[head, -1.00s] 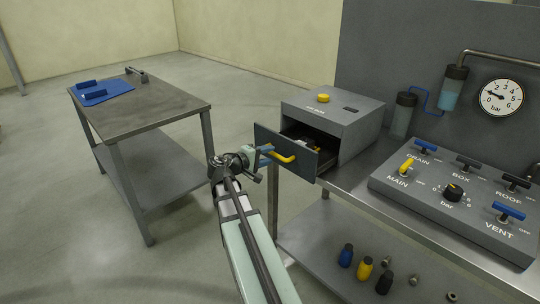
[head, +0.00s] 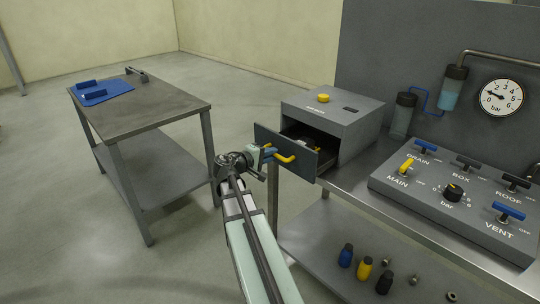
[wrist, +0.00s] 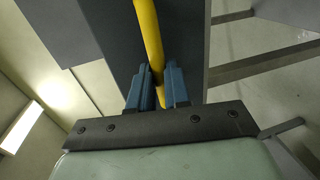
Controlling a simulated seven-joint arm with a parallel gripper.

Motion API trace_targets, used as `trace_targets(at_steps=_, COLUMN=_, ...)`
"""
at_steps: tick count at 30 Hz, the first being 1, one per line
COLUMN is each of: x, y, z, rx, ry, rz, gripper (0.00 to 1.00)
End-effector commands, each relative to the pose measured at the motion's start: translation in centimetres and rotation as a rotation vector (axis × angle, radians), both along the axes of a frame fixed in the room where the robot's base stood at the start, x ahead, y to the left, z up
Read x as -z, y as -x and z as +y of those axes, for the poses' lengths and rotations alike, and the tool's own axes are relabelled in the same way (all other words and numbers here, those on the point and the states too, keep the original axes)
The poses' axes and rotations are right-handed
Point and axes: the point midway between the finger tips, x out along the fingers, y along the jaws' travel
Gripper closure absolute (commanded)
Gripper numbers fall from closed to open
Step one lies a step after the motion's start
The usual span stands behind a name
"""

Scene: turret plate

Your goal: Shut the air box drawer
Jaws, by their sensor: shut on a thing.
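The grey air box (head: 338,112) stands on the left end of the steel bench, with a yellow knob on top. Its drawer (head: 305,160) is pulled out toward the left, and its inside with some small items shows. A yellow bar handle (head: 286,158) is on the drawer front. My gripper (head: 271,153) is at the handle, with blue fingers on it. In the wrist view, my gripper (wrist: 158,88) is shut on the yellow handle (wrist: 149,38), which runs between the two fingers. The dark drawer front (wrist: 115,40) shows behind it.
A control panel (head: 455,202) with levers and a pressure gauge (head: 500,98) stand right of the box. A separate side table (head: 150,108) with a blue mat is at left. Several small bottles and fittings lie on the lower shelf.

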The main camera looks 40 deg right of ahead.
Motion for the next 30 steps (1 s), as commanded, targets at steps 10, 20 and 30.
trace_targets(at_steps=10, x=0.0, y=0.0, z=0.0, rx=0.000, ry=0.000, rz=0.000, gripper=1.00)
trace_targets(at_steps=20, x=0.0, y=-0.1, z=-2.3, rx=0.003, ry=0.000, rz=0.001, gripper=1.00)
trace_targets(at_steps=30, x=0.0, y=-0.2, z=-9.6, rx=0.003, ry=0.000, rz=0.001, gripper=1.00)
